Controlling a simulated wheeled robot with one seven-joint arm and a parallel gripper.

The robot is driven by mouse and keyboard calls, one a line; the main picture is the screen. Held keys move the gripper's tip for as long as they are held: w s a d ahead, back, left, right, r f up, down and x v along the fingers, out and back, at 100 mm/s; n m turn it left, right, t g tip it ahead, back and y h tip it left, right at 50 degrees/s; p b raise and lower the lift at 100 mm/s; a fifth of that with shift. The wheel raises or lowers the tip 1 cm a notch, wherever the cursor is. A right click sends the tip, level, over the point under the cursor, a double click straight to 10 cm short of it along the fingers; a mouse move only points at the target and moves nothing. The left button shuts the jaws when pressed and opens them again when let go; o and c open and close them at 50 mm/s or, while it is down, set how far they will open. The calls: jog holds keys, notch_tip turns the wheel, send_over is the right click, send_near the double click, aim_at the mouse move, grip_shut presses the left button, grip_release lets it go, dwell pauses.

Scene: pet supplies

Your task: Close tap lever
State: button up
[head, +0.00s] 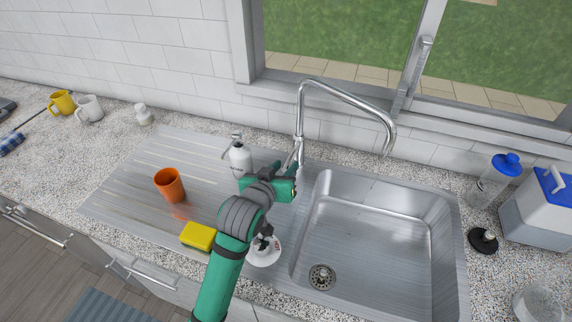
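The chrome tap (300,122) stands behind the sink (457,235), its tall spout arching over the basin to the right. I see no clear stream of water below the spout. The tap's lever appears low on its body, close to my gripper (293,172). The green and grey end of my arm hides part of that area. My gripper points toward the tap's base, at or very near the lever. The fingers are small and partly hidden, so contact and opening cannot be told.
A soap dispenser (240,157) stands just left of my gripper. An orange cup (170,185) and a yellow sponge (198,236) are on the drainboard (125,190). A white round item (264,252) lies beside my arm. A blue-lidded bottle (494,182) and container (540,215) stand right.

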aim_at(291, 158)
jog(key=shift+x, duration=1.1)
grip_shut()
jog(key=shift+d, duration=0.1)
